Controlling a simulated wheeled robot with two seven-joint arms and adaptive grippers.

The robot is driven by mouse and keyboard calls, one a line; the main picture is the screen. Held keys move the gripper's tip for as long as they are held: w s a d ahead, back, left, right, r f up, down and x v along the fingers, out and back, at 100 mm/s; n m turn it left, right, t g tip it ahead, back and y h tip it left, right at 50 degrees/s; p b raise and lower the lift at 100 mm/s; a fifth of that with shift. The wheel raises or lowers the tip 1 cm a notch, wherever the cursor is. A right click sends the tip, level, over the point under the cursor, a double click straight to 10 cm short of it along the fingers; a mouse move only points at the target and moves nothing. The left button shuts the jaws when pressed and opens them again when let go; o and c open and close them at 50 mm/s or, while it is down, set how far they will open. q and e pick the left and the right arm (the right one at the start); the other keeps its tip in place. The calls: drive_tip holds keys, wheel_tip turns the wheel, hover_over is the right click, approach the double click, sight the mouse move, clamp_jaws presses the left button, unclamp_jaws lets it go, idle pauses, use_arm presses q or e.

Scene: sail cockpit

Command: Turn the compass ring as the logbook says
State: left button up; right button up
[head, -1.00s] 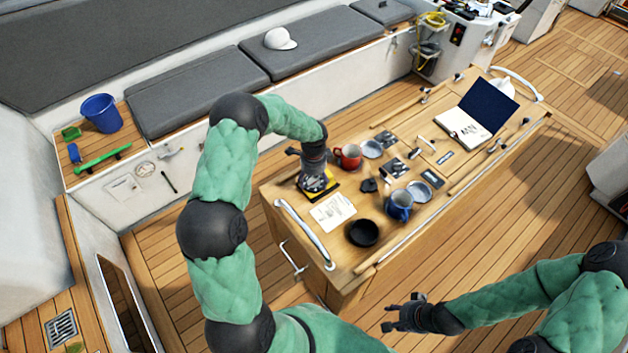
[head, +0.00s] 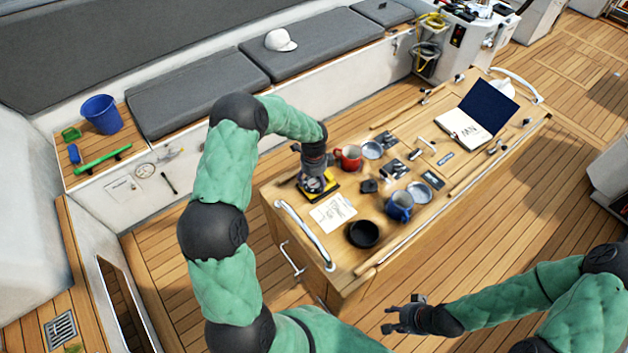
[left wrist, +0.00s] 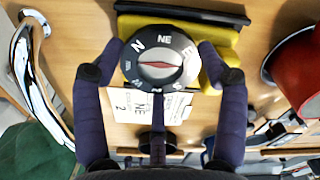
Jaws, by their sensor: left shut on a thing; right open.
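The compass (left wrist: 158,62) has a dark ring with white letters and a pale centre with a red needle. In the left wrist view NE is near the top of the ring, N at upper left and E at right. It sits on a yellow base (left wrist: 222,42), whose edge also shows in the head view (head: 334,187). My left gripper (head: 318,183) reaches down over it, with its fingers (left wrist: 160,58) shut on the ring from both sides. The open logbook (head: 462,130) has large writing that looks like NW. My right gripper (head: 390,318) is open and empty, off the table's near side.
A written sheet (head: 333,211) lies beside the compass. A red mug (head: 348,157), blue mug (head: 399,205), black bowl (head: 363,234) and small plates stand nearby on the wooden table. A metal rail (head: 305,235) borders the table's left end.

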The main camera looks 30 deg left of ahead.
sight(314, 183)
use_arm(q)
drive_tip(key=o, duration=1.2)
drive_tip(key=shift+w+a+f, duration=0.1)
drive_tip(key=shift+a, duration=0.05)
drive_tip(key=shift+c, duration=0.2)
wheel_tip(314, 183, up, 12)
